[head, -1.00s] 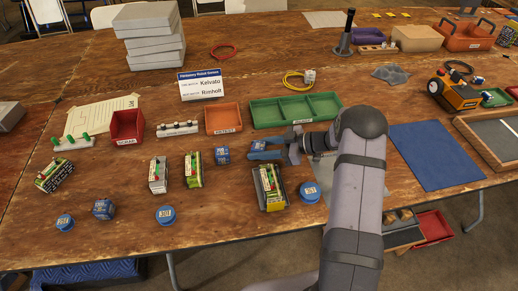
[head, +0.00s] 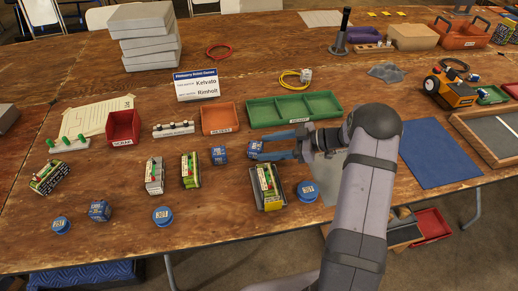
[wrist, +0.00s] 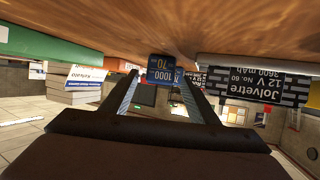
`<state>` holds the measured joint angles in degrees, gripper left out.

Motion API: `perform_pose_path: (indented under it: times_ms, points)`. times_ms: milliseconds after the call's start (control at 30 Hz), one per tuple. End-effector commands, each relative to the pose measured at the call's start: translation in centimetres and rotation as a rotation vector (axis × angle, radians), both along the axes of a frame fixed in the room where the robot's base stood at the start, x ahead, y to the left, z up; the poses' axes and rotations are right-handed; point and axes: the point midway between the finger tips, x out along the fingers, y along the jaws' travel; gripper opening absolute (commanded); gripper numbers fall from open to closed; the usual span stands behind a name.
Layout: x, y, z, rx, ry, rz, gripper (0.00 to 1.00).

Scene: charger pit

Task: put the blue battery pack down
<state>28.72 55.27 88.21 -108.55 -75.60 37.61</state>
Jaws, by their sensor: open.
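The blue battery pack (head: 254,149) is a small blue block with a pale label. It stands on the wooden table, in front of the green tray. My gripper (head: 263,146) is to its right, open and low over the table, with its fingers pointing left at the pack. In the wrist view, which is upside down, the pack (wrist: 161,69) shows at the far end of the gap between the two open fingers (wrist: 160,84). The fingers are not closed on it. Whether a fingertip still touches it, I cannot tell.
The green tray (head: 295,109) and orange bin (head: 219,118) are behind. A blue mat (head: 437,153) lies right.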

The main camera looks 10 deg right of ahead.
Motion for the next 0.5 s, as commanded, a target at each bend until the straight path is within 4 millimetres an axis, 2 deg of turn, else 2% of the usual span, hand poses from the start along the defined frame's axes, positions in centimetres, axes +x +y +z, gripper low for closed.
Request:
perform_pose_path:
  times_ms: [33,200,500]
  points:
    - [-0.3,-1.0,0.4,0.0,-0.002,-0.005,0.54]
    - [-1.4,-3.5,1.5,-0.001,-0.001,-0.004,0.54]
    - [-2.5,-6.0,2.6,0.0,0.0,-0.001,0.54]
